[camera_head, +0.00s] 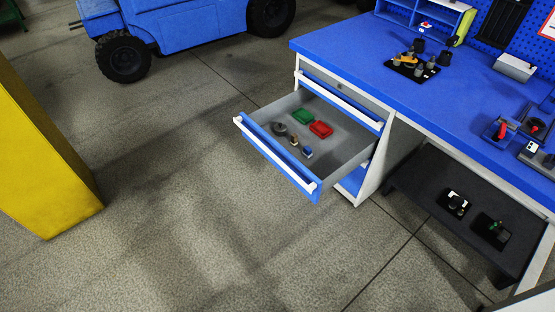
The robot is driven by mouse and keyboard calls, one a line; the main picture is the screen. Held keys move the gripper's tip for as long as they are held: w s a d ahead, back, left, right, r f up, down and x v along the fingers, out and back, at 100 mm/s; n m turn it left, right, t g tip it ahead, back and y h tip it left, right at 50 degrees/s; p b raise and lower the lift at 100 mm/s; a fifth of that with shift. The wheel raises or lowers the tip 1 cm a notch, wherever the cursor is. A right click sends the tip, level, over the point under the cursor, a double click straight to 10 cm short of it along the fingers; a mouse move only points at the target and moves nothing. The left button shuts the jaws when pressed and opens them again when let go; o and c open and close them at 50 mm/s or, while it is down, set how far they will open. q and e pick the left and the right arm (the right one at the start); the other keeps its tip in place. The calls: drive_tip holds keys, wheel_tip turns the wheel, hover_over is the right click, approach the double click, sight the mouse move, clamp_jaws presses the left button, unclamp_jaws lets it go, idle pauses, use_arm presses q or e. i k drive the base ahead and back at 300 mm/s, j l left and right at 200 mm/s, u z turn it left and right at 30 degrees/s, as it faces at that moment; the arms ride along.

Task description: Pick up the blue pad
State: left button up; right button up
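A small blue piece (307,152) lies in the open drawer (345,153), near its front panel; it may be the blue pad, but it is too small to tell its shape. A brownish piece (293,140) and a grey round piece (279,129) lie beside it in a row. A green block or tray (302,116) and a red block or tray (321,129) lie behind them in the drawer. Neither of my grippers shows in the head view.
The drawer juts out from under the blue workbench (375,62). Fixtures (412,65) stand on the bench top. A dark lower shelf (430,190) holds two small fixtures. A yellow post (45,160) stands left, a blue vehicle (190,25) behind. The floor before the drawer is clear.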

sight(307, 151)
drive_tip(key=z, duration=1.05)
drive_tip(key=i+j+z, duration=0.1)
drive_tip(key=j, duration=0.35)
drive_tip(key=i+j+z, duration=0.15)
drive_tip(key=j, duration=0.3)
drive_tip(key=i+j+z, duration=0.1)
drive_tip(key=j, duration=0.4)
drive_tip(key=i+j+z, duration=0.1)
drive_tip(key=j, duration=0.4)
drive_tip(key=i+j+z, duration=0.1)
drive_tip(key=j, duration=0.35)
drive_tip(key=i, duration=0.05)
